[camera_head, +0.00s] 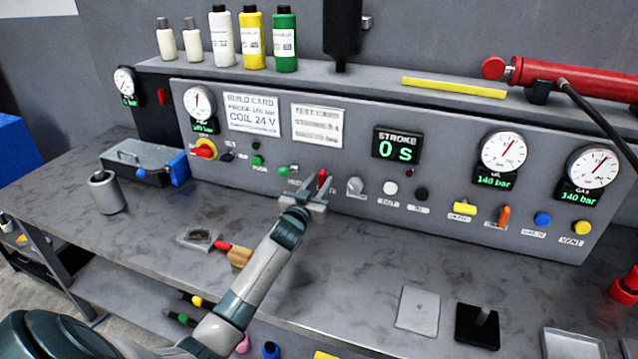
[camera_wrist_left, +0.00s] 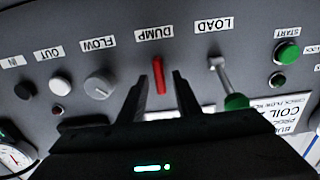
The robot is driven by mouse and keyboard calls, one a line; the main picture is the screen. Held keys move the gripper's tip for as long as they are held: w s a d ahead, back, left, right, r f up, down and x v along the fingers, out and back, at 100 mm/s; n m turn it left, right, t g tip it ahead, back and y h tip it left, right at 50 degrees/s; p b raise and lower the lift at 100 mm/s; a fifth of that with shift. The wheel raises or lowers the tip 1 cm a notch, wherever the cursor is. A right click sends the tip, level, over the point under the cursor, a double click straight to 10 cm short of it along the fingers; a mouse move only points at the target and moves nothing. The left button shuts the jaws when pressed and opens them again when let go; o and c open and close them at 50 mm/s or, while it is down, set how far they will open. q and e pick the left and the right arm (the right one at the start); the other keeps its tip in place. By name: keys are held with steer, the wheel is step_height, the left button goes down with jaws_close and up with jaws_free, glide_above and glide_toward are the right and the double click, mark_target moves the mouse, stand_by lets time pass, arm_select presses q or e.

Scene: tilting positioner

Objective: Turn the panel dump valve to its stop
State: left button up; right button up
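The dump valve (camera_wrist_left: 159,75) is a red lever handle on the grey panel, under a DUMP label in the left wrist view, where the picture is upside down. In the head view its red handle (camera_head: 323,176) shows just beyond my left gripper (camera_head: 316,188). My left gripper also shows in the left wrist view (camera_wrist_left: 161,88). Its two dark fingers are apart, one on each side of the red handle, with visible gaps. The handle stands in line with the fingers. My right gripper is in neither view.
Beside the dump valve are the green-tipped LOAD lever (camera_wrist_left: 227,85) and the grey FLOW knob (camera_wrist_left: 100,86). The STROKE display (camera_head: 396,146) reads 0 S. A tool with a wooden part (camera_head: 240,257) and a small grey tray (camera_head: 199,239) lie on the bench (camera_head: 150,262) below the panel.

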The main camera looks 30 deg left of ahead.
arm_select(q)
jaws_close()
steer(key=shift+m, duration=0.3)
steer(key=m, duration=0.3)
steer(key=shift+d, duration=0.1)
steer(key=m, duration=0.3)
steer(key=shift+f+m, duration=0.1)
steer(key=shift+m, duration=0.2)
steer(key=m, duration=0.5)
steer(key=shift+d+f, duration=0.1)
steer(key=shift+d, duration=0.05)
steer(key=m, duration=0.6)
steer(key=shift+f, duration=0.15)
